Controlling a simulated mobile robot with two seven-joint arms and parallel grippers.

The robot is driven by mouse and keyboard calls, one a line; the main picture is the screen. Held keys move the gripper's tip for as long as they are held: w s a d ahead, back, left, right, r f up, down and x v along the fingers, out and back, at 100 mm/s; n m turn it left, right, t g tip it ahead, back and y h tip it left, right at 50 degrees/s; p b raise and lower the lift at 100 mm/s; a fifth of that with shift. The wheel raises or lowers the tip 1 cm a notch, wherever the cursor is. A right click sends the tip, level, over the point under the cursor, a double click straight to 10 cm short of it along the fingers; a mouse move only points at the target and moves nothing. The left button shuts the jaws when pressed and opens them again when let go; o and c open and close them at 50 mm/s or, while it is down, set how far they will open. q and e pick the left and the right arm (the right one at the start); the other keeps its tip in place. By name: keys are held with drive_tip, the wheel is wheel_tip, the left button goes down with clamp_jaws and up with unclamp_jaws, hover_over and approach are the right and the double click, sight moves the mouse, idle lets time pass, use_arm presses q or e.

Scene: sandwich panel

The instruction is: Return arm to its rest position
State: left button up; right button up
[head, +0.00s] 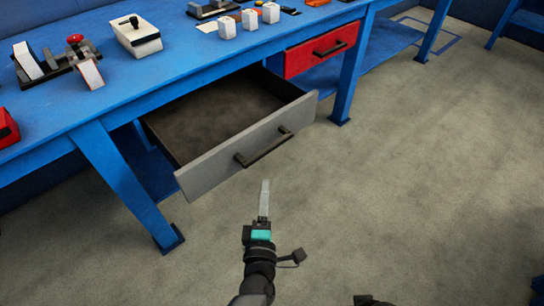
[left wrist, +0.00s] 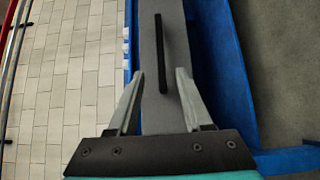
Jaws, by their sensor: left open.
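My left gripper (head: 265,183) is in front of the open grey drawer (head: 222,164), below its dark handle (head: 263,147), over the floor. In the head view its fingers are seen edge-on and look apart from the handle. My right gripper is not recognisable in either view; only a small dark part shows at the head view's bottom edge.
The drawer is pulled out from under the blue workbench (head: 190,72) and looks empty inside. A shut red drawer (head: 320,50) is to its right. Small devices and white blocks stand on the bench. The grey floor (head: 430,190) on the right is clear.

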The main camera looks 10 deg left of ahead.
use_arm(q)
drive_tip(key=s+a+f+m+g+h+p, duration=0.1)
drive_tip(key=s+f+m+g+h+p, duration=0.1)
drive_tip(key=s+f+m+g, duration=0.45)
drive_tip(key=s+a+f+m+g+h+p, duration=0.1)
drive_tip(key=s+f+m+h+p, duration=0.15)
drive_tip(key=f+m, duration=0.5)
drive_tip(key=s+a+f+m+g+y+p, duration=0.1)
drive_tip(key=s+a+f+m+g, duration=0.3)
drive_tip(key=s, duration=0.6)
drive_tip(key=s+a+f+m+g+y+p, duration=0.2)
drive_tip(key=s+a+f, duration=0.4)
drive_tip(key=s+a, duration=0.3)
drive_tip(key=shift+s+f+m+g+p, duration=0.25)
drive_tip(key=shift+s+m+g+p, duration=0.2)
drive_tip(key=shift+s+m+g, duration=0.6)
use_arm(e)
drive_tip(key=s+d+f, duration=0.7)
drive_tip(key=s+f, duration=0.2)
drive_tip(key=s, duration=0.2)
drive_tip(key=shift+s+d+h, duration=0.3)
drive_tip(key=shift+s+h, duration=0.05)
drive_tip(key=shift+h, duration=0.05)
use_arm(q)
drive_tip(key=shift+s, duration=0.1)
drive_tip(key=shift+s+n, duration=0.15)
drive_tip(key=shift+n, duration=0.1)
use_arm(e)
drive_tip(key=shift+w+a, duration=0.1)
